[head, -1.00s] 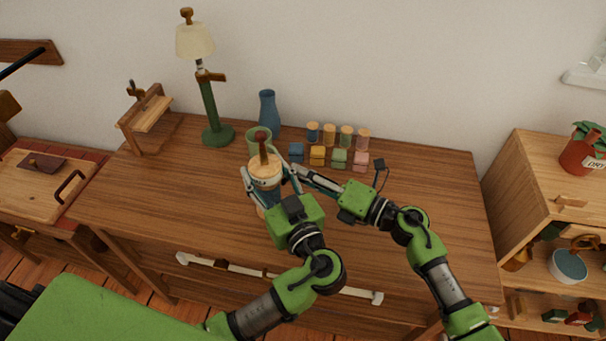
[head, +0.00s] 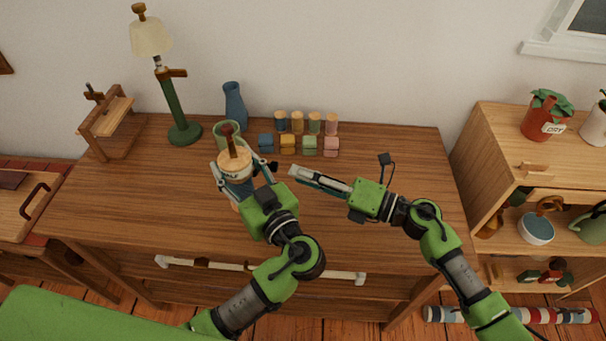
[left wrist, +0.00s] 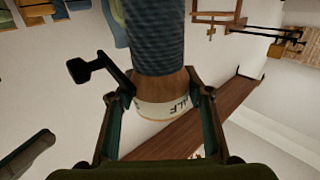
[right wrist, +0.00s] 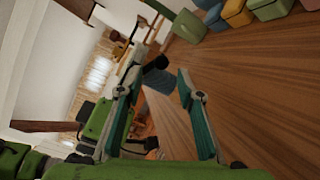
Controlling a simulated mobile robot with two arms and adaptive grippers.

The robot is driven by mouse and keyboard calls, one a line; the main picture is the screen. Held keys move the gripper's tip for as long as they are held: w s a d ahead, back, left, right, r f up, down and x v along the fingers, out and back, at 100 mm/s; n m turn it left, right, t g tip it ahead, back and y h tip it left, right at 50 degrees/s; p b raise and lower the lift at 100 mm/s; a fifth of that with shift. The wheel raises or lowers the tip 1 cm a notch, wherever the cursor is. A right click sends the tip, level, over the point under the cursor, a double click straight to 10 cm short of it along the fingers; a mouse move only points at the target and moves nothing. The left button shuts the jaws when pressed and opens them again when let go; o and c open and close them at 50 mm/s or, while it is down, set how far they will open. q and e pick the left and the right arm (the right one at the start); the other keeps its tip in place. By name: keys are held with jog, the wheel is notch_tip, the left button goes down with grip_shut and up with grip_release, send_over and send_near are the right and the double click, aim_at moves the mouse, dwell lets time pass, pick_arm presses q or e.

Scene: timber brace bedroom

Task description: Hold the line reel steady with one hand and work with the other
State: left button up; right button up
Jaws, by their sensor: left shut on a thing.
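The line reel (head: 235,165) stands over the left middle of the wooden desk, with a pale wooden top, a dark handle on it and a lettered label. In the left wrist view its blue wound line (left wrist: 155,45) and pale label band (left wrist: 163,108) show. My left gripper (head: 243,172) is shut on the reel, a finger on each side. My right gripper (head: 292,171) is to the right of the reel, apart from it. In the right wrist view its fingers (right wrist: 156,75) are spread with nothing between them. Whether the reel's base touches the desk is hidden.
A green cup (head: 222,129) stands just behind the reel. Behind are a blue vase (head: 235,105), a lamp (head: 178,110), small coloured blocks (head: 309,145) and several corked jars (head: 314,123). The desk's right part (head: 420,180) is clear. A shelf unit (head: 490,140) stands right.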

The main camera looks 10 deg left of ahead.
aim_at(274, 167)
jog(key=shift+w+d+f+m+g, duration=0.45)
jog(key=shift+m+g, duration=0.25)
jog(key=shift+m, duration=0.2)
jog(key=shift+w+d+f+m+g, duration=0.1)
jog(key=shift+d+m+g, duration=0.25)
jog(key=shift+m, duration=0.25)
jog(key=shift+w+d+m+g, duration=0.25)
jog(key=shift+d+m+g, duration=0.55)
jog(key=shift+m, duration=0.4)
jog(key=a, duration=0.3)
jog(key=a+m+g, duration=0.1)
jog(key=a, duration=0.3)
jog(key=a+m, duration=0.1)
jog(key=a, duration=0.2)
jog(key=shift+w+a+r+y, duration=0.15)
jog(key=shift+a+r+y, duration=0.2)
jog(key=shift+a+y, duration=0.05)
grip_shut()
